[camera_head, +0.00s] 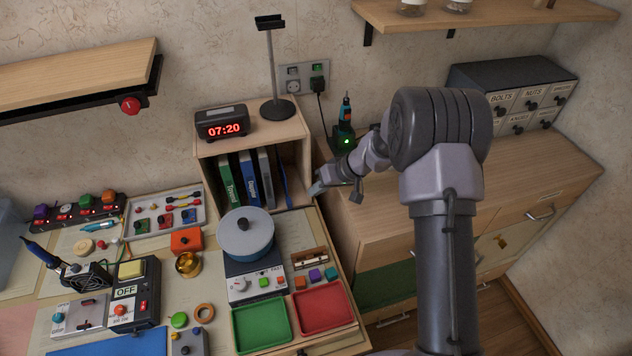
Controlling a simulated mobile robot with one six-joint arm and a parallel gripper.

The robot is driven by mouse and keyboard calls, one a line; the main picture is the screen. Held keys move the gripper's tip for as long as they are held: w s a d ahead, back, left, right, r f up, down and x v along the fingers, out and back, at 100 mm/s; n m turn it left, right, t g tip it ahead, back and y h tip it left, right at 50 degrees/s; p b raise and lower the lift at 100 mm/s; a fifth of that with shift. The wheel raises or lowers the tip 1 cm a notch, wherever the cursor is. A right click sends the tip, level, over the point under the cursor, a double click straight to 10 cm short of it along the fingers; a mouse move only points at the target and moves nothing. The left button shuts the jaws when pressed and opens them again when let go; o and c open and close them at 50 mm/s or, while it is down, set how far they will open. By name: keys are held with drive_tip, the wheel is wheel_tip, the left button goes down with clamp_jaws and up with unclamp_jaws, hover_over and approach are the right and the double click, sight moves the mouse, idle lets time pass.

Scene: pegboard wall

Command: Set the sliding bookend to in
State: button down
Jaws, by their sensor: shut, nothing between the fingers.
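The open wooden shelf box (203,172) stands at the back of the desk. Inside it, a green binder (227,184), a blue binder (248,179) and a grey one (266,176) stand upright on the left. A thin blue upright piece (284,182), which looks like the sliding bookend, stands to their right, with a small gap between it and the grey binder. My gripper (316,188) is shut and empty, at the right side of the shelf opening, to the right of the blue piece. I cannot tell whether it touches the box wall. My forearm hides part of the cabinet behind.
A digital clock (226,122) and a lamp stand (277,108) sit on top of the box. A blue pot (246,236) stands in front of the opening. Green (262,325) and red (323,307) trays lie nearer. The wooden cabinet top (545,165) at right is mostly clear.

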drive_tip(key=b+x, duration=0.2)
drive_tip(key=x, duration=0.6)
drive_tip(key=shift+a+f, duration=0.1)
drive_tip(key=shift+f, duration=0.05)
drive_tip(key=shift+a+f+b, duration=0.15)
drive_tip(key=shift+a+b, duration=0.2)
drive_tip(key=shift+b, duration=0.1)
drive_tip(key=a+b, duration=0.2)
drive_tip(key=s+a+b, duration=0.1)
drive_tip(key=a+b, duration=0.1)
drive_tip(key=shift+f, duration=0.1)
drive_tip(key=shift+a, duration=0.2)
drive_tip(key=shift+r, duration=0.3)
